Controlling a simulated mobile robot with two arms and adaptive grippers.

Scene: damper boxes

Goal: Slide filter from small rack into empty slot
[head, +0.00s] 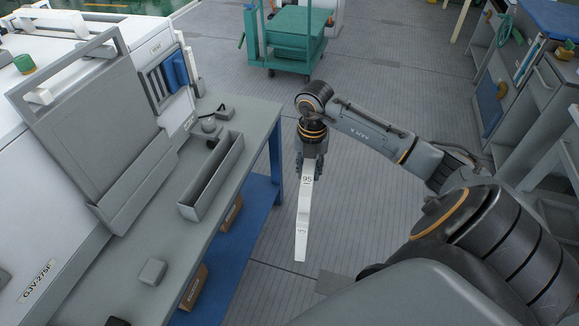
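My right gripper (309,168) is shut on a long white filter (304,208) with "95" labels. The filter hangs down and toward me, over the floor just right of the bench. A narrow grey open-topped rack (190,212) lies on the bench, left of the gripper; it looks mostly empty, with a dark item at its far end. The white machine (40,265) at left has an opening with slots (154,86) beside blue parts (176,70). I cannot tell which slot is empty. My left gripper is not in view.
A large grey panel with a handle (95,130) leans open in front of the machine. The grey bench (215,260) holds a small grey block (152,271) and small dark items. Cardboard boxes (194,288) sit on the blue shelf below. A green cart (298,28) stands behind; the floor between is clear.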

